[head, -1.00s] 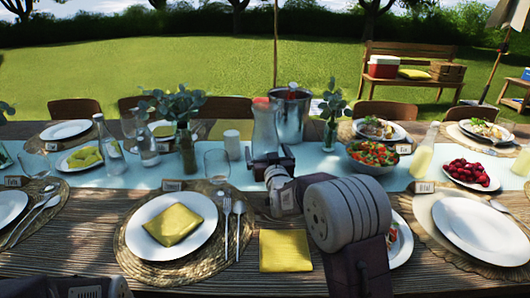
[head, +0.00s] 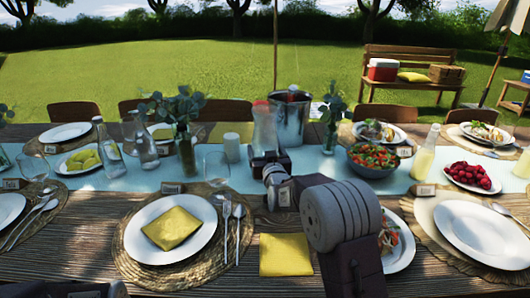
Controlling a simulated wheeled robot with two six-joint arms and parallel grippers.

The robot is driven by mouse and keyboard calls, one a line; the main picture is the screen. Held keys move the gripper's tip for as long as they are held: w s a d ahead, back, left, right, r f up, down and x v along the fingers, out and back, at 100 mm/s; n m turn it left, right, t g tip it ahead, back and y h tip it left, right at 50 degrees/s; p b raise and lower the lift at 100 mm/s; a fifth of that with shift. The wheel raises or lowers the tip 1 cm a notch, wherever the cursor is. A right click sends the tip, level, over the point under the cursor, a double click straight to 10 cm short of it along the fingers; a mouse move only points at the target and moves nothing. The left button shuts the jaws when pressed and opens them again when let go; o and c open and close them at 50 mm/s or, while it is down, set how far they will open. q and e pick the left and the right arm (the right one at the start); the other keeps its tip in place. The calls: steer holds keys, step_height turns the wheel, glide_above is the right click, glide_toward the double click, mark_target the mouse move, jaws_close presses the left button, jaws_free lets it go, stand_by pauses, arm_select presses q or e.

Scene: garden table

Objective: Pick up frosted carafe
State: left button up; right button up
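The frosted carafe (head: 264,130), a pale translucent vessel, stands upright on the light blue runner, left of the metal ice bucket. My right gripper (head: 269,156) is in front of its lower part and hides the base. The fingers are dark and seen from behind, so I cannot tell whether they touch or enclose the carafe. My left gripper is not in view; only a dark piece of my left arm shows at the bottom left edge.
The ice bucket (head: 290,118) stands close on the carafe's right. A white candle (head: 232,147) and wine glass (head: 217,167) are on its left, with a eucalyptus vase (head: 186,150) beyond. A salad bowl (head: 373,161) is further right.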

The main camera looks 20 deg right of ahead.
steer(key=shift+r, duration=0.25)
step_height(320, 180, up, 18)
steer(key=p, duration=0.6)
steer(key=shift+p, duration=0.4)
